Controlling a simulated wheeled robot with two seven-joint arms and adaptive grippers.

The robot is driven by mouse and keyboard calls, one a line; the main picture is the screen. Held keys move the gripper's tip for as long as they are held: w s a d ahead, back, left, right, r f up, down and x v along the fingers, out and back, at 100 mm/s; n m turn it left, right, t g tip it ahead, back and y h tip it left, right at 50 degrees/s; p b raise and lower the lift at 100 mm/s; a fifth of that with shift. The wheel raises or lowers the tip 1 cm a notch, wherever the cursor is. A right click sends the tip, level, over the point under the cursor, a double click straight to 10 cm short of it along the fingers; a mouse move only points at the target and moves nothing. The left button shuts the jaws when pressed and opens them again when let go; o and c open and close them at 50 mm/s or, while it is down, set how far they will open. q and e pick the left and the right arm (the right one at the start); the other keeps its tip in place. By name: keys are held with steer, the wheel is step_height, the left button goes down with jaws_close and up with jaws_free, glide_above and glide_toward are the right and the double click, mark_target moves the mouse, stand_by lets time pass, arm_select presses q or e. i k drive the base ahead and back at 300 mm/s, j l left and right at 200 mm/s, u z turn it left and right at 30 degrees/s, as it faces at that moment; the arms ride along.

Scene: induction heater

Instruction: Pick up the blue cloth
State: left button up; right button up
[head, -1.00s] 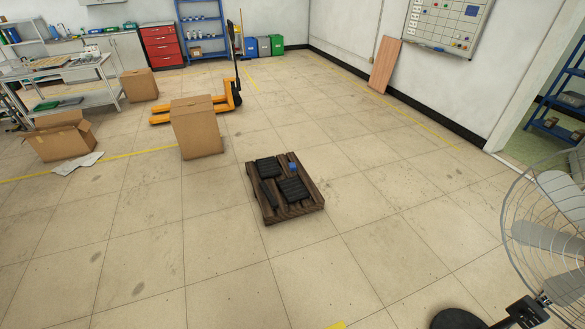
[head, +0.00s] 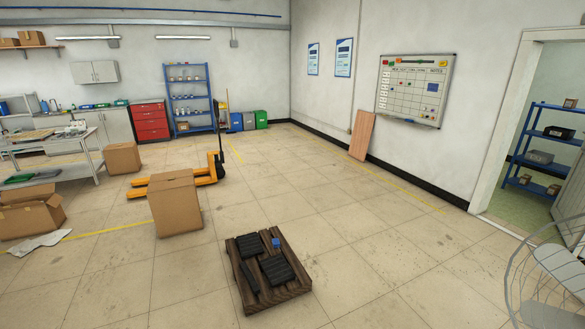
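A small blue item (head: 276,243) sits on the right part of a dark wooden pallet (head: 303,286) on the floor. It is too small to tell whether it is a cloth. Black slatted blocks (head: 277,269) lie on the same pallet beside it. No other loose blue cloth can be made out. Neither of my grippers is in view.
A tall cardboard box (head: 176,206) stands behind the pallet, with a yellow pallet jack (head: 205,177) beyond. An open box (head: 32,213) is at left. A fan (head: 560,275) stands at right. The floor right of the pallet is clear.

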mark_target(275, 243)
steer(key=i+l+z, duration=0.25)
steer(key=i+z, duration=0.15)
steer(key=i, duration=0.65)
steer(key=i+j+z, duration=0.1)
steer(key=i+z, duration=0.35)
steer(key=i, duration=0.6)
steer(key=i+j+z, duration=0.1)
steer(key=i+z, duration=0.35)
steer(key=i, duration=0.5)
steer(key=i+z, duration=0.1)
steer(key=i, duration=0.75)
steer(key=i+u, duration=0.35)
steer(key=i+l+u, duration=0.1)
steer(key=i+u, duration=0.6)
steer(key=u, duration=0.15)
steer(key=i+u, duration=0.6)
steer(key=u, duration=0.25)
steer(key=i+u, duration=0.25)
steer(key=u, duration=0.2)
steer(key=i+u, duration=0.2)
steer(key=u, duration=0.25)
steer(key=i+u, duration=0.2)
steer(key=u, duration=0.2)
